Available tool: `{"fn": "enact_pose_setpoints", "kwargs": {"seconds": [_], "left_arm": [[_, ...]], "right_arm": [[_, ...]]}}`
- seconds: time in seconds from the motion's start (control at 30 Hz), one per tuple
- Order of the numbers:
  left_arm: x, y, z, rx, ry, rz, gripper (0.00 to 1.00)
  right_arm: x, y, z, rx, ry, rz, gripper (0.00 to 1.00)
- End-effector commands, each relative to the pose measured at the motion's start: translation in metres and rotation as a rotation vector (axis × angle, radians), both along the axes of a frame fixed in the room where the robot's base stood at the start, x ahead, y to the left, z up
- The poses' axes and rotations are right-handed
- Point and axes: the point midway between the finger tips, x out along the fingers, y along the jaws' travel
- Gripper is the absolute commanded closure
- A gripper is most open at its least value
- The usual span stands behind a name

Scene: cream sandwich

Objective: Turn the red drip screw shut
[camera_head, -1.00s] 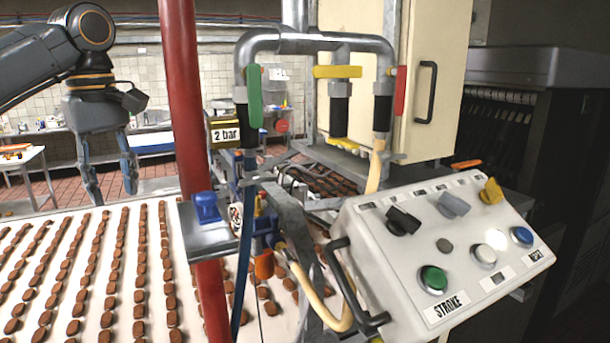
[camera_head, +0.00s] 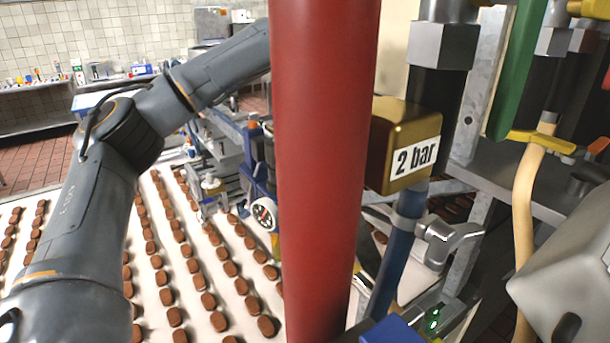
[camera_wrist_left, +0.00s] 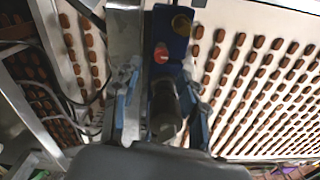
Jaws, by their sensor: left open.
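In the left wrist view, a small red knob (camera_wrist_left: 160,54), which looks like the red drip screw, sits on a blue body (camera_wrist_left: 168,35). My left gripper (camera_wrist_left: 160,95) is open. I cannot tell whether the fingers touch anything. In the head view my left arm reaches behind a thick red post (camera_head: 326,150), which hides the gripper and the red screw. My right gripper is not in view.
A brass box marked "2 bar" (camera_head: 403,145) and a blue pipe (camera_head: 395,250) stand right of the post. A blue unit with a round gauge (camera_head: 264,214) stands left of it. Rows of brown pieces lie on the white belt (camera_head: 165,210). Pipes and a green handle (camera_head: 517,70) crowd the right.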

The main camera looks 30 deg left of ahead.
Motion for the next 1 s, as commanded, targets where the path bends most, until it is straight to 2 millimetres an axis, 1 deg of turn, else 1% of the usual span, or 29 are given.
{"fn": "enact_pose_setpoints", "kwargs": {"seconds": [0.03, 0.1, 0.2, 0.33, 0.5, 0.77, 0.8, 0.97, 1.0], "left_arm": [[0.0, -0.001, -0.008, 0.0, 0.005, -0.002, 0.57], [0.0, 0.0, -0.018, -0.001, 0.004, -0.002, 0.57], [0.0, 0.0, -0.03, -0.001, 0.003, -0.001, 0.57], [0.0, 0.0, -0.043, 0.0, 0.002, -0.001, 0.57], [0.0, 0.0, -0.05, 0.001, -0.001, 0.0, 0.57], [0.0, 0.0, -0.05, 0.0, -0.001, 0.0, 0.57], [0.0, 0.0, -0.05, 0.0, -0.001, 0.0, 0.59], [0.0, 0.0, -0.05, 0.001, -0.001, 0.0, 0.92], [0.0, 0.0, -0.05, 0.001, -0.001, 0.0, 1.0]], "right_arm": [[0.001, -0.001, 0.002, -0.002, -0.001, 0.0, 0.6], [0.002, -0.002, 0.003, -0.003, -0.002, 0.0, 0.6], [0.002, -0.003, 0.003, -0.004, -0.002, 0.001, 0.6], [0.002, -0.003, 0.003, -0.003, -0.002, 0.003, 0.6], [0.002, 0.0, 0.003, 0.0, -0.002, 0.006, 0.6], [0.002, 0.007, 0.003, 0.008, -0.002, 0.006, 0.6], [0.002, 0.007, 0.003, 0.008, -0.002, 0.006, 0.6], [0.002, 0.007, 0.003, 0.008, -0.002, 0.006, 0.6], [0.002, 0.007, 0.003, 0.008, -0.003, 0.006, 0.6]]}}
